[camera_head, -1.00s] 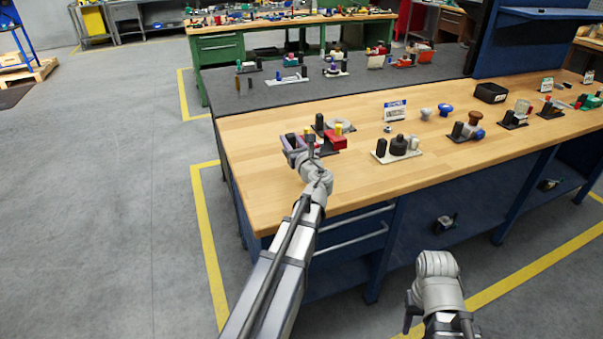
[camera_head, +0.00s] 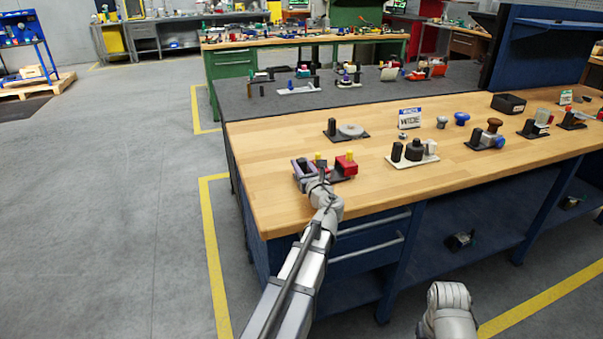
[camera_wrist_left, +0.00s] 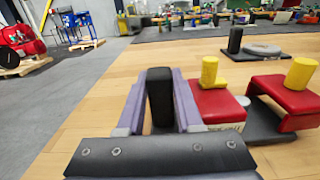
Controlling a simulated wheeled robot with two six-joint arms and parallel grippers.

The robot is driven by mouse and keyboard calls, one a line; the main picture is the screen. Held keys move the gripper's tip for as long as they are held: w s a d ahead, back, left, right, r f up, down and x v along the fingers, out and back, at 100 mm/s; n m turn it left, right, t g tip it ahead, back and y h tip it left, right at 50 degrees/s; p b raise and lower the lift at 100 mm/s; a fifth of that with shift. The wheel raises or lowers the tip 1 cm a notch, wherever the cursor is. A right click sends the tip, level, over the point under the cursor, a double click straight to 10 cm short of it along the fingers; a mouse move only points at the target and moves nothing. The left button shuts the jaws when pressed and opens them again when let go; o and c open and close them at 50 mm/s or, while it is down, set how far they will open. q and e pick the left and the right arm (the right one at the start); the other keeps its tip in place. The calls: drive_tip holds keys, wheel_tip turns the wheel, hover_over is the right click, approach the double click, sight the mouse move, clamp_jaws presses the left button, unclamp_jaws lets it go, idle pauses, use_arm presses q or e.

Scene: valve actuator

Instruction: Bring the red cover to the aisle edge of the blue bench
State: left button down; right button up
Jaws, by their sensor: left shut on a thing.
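My left gripper (camera_head: 306,168) is low over the wooden top of the blue bench (camera_head: 258,184), near its left corner. In the left wrist view its two purple fingers are shut on a black upright post (camera_wrist_left: 160,95). Just right of them stands a red cover (camera_wrist_left: 217,106) with a yellow knob. A second red piece with a yellow knob (camera_wrist_left: 301,72) stands farther right on a black plate. In the head view the red cover (camera_head: 345,165) shows right of the gripper. Whether the post joins the red pieces is hidden. Only my right arm's wrist shows, bottom right.
A black plate with a grey disc (camera_head: 351,130) lies behind the gripper. A white plate with black parts (camera_head: 413,152) is to the right. Several other fixtures stand farther right. The top is bare left of my gripper, and the aisle floor beyond is clear.

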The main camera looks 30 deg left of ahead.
use_arm(q)
drive_tip(key=shift+f, duration=0.15)
drive_tip(key=c, duration=1)
unclamp_jaws()
drive_tip(key=o, duration=0.4)
drive_tip(key=shift+o, duration=0.2)
drive_tip(key=shift+s+d+r, duration=0.1)
drive_tip(key=shift+r, duration=0.1)
drive_tip(key=v, duration=1.1)
drive_tip(key=shift+s+d+f, duration=0.1)
drive_tip(key=shift+s+d, duration=0.2)
